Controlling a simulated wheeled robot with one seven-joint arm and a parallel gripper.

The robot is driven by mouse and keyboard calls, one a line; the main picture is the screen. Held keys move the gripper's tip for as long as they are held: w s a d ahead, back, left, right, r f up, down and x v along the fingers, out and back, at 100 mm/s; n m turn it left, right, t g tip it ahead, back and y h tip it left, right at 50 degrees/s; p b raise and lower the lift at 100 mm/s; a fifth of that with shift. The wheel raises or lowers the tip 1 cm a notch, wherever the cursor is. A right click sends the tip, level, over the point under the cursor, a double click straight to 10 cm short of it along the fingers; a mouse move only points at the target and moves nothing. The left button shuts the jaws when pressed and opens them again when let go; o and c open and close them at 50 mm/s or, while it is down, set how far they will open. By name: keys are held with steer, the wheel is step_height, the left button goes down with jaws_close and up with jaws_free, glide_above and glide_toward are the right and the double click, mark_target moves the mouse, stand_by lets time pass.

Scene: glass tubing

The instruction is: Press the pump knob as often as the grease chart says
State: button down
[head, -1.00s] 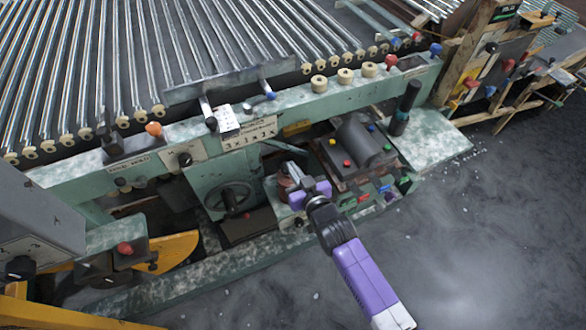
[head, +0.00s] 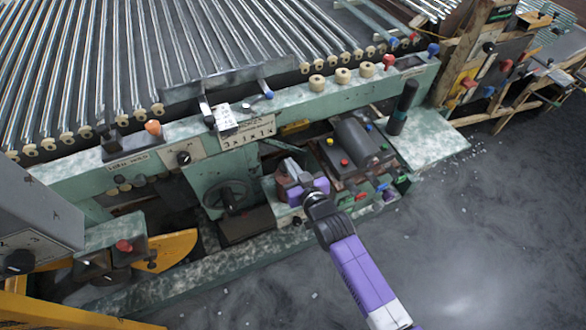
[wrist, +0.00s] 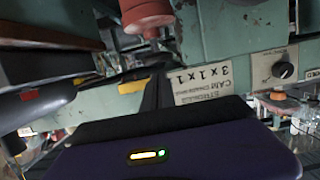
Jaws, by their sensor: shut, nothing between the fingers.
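My gripper (head: 289,168) is shut and empty, in the middle of the head view in front of the green machine. A red-brown round knob (head: 282,188), which looks like the pump knob, shows partly behind and beside the fingers. A red cylinder on a thin stem, likely the same knob, is at the top of the wrist view (wrist: 147,14), apart from the gripper's dark edge. I cannot tell in the head view whether the fingers touch it. A pale chart plate (head: 248,132) on the machine's front reads 3x1x1. It also shows in the wrist view (wrist: 208,82); its small words are hard to read.
A dark handwheel (head: 229,195) is left of my gripper. A dark motor block (head: 355,145) with small coloured buttons stands close on the right. A black upright handle (head: 403,107) is farther right. The grey floor at lower right is open.

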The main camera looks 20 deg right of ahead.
steer(key=r+b+v, duration=0.1)
steer(key=v, duration=0.9)
stand_by(0.4)
steer(key=shift+r+b, duration=1)
steer(key=shift+b, duration=0.15)
steer(key=shift+w, duration=0.1)
